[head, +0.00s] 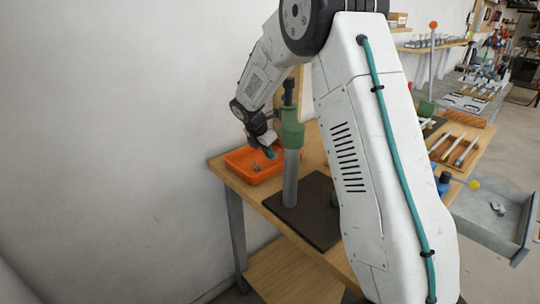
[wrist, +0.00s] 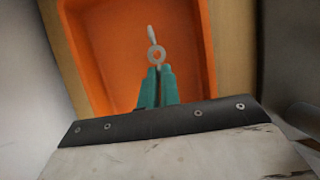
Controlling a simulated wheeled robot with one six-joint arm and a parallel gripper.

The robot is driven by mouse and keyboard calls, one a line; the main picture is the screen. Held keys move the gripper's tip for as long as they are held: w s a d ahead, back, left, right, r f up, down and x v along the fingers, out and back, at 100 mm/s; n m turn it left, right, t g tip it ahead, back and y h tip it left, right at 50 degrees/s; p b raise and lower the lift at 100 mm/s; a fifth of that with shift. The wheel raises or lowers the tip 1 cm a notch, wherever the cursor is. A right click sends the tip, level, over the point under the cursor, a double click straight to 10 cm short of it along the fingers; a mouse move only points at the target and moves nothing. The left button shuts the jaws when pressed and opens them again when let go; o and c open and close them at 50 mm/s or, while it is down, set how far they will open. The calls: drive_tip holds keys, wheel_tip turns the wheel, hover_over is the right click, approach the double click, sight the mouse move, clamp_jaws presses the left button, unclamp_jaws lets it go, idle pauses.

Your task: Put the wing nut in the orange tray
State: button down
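The wing nut (wrist: 156,55) is a pale metal ring with a wing on either side. In the wrist view its near wing sits between my gripper's teal fingertips (wrist: 159,68), and its far wing points away. The fingers are close together, apparently shut on that near wing. The orange tray (wrist: 88,50) lies beyond the nut and fills much of that view. In the head view my gripper (head: 270,151) is over the orange tray (head: 236,172). A small grey shape below it there appears to be the nut. Its height above the tray floor is unclear.
A green and grey post (head: 291,165) stands just right of the tray, close to my gripper, on a dark mat (head: 312,222). The wooden bench (head: 245,190) meets the wall behind. A grey open drawer (head: 490,225) sticks out at the right.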

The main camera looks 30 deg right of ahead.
drive_tip(key=shift+w+d+f, duration=0.2)
drive_tip(key=shift+d+f, duration=0.6)
drive_tip(key=shift+f, duration=0.05)
drive_tip(key=shift+f, duration=0.1)
drive_tip(key=c, duration=1.6)
unclamp_jaws()
drive_tip(key=v, duration=1.2)
